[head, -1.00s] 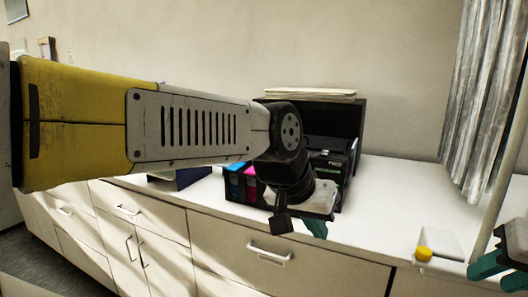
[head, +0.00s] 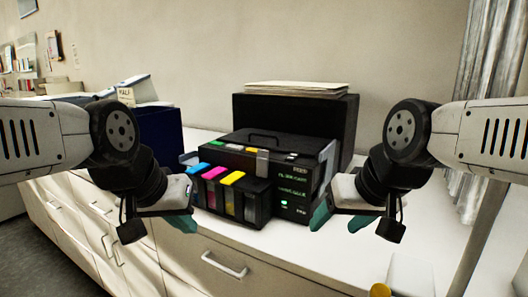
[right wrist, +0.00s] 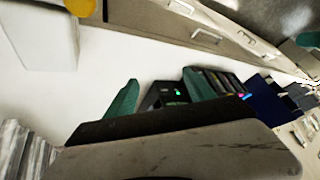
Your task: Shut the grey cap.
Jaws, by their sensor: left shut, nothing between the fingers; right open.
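A black printer (head: 290,150) with a row of ink tanks at its front left stands on the white counter. The cyan, magenta and yellow caps (head: 232,178) lie flat on their tanks. A grey cap (head: 262,162) stands upright behind the rightmost tank, apparently open. My left gripper (head: 183,210) is shut and empty, left of the tanks and near the front edge. My right gripper (head: 338,217) is open and empty, right of the printer's front face. In the right wrist view its fingers (right wrist: 160,95) show with the printer (right wrist: 170,97) beyond them, partly hidden.
Papers (head: 298,89) lie on a black box (head: 346,115) behind the printer. A dark blue box (head: 155,135) stands to the left. A yellow object (head: 380,290) and a white block (head: 408,275) are at the lower right. Drawers are below the counter.

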